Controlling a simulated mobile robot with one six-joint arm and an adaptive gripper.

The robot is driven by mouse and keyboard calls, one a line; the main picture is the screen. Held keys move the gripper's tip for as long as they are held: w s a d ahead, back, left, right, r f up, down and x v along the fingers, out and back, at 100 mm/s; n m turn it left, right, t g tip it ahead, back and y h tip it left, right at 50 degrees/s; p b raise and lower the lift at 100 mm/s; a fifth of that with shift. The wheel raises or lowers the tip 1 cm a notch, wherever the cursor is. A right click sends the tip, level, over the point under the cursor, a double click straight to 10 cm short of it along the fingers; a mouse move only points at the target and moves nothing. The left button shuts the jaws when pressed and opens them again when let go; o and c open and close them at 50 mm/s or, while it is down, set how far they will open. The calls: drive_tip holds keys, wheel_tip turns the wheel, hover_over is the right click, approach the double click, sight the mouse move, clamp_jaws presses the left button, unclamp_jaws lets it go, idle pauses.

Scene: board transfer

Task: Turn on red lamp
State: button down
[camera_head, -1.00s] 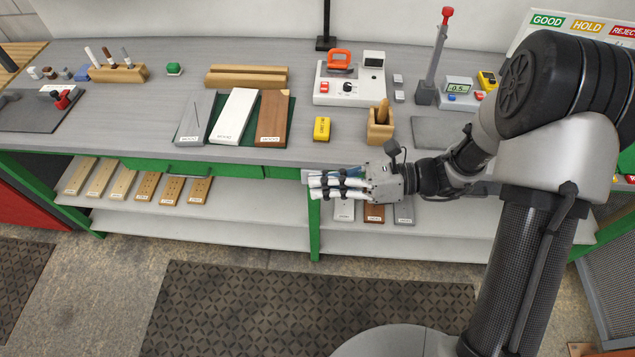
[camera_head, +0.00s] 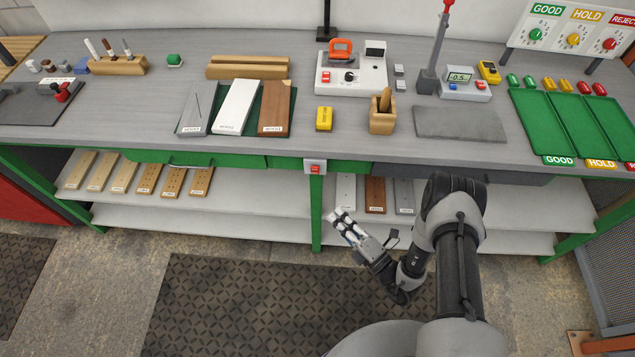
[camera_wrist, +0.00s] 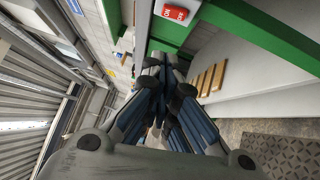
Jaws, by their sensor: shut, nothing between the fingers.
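A red switch on a white box (camera_head: 315,167) is fixed to the green front edge of the bench, above a green leg. It also shows in the wrist view as a red switch (camera_wrist: 175,13) at the top. My gripper (camera_head: 339,217) is shut and empty, below and slightly right of that switch, apart from it, in front of the lower shelf. In the wrist view my gripper (camera_wrist: 166,66) points toward the green bench edge. A red knob (camera_head: 610,44) sits under the REJECT label on the panel at far right. Which thing is the red lamp, I cannot tell.
A grey post with a red top (camera_head: 449,4) stands at the back of the bench. Green trays (camera_head: 556,129) lie at the right. A wooden holder (camera_head: 382,115) and yellow block (camera_head: 324,118) stand near the edge. Boards (camera_head: 375,194) lie on the shelf behind my gripper.

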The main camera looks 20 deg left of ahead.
sight(315, 170)
drive_tip(key=shift+f, duration=0.15)
drive_tip(key=w+d+b+x, duration=0.1)
drive_tip(key=w+b+x, duration=0.1)
drive_tip(key=x, duration=1)
drive_tip(key=shift+w+r, duration=0.3)
drive_tip(key=shift+w, duration=0.1)
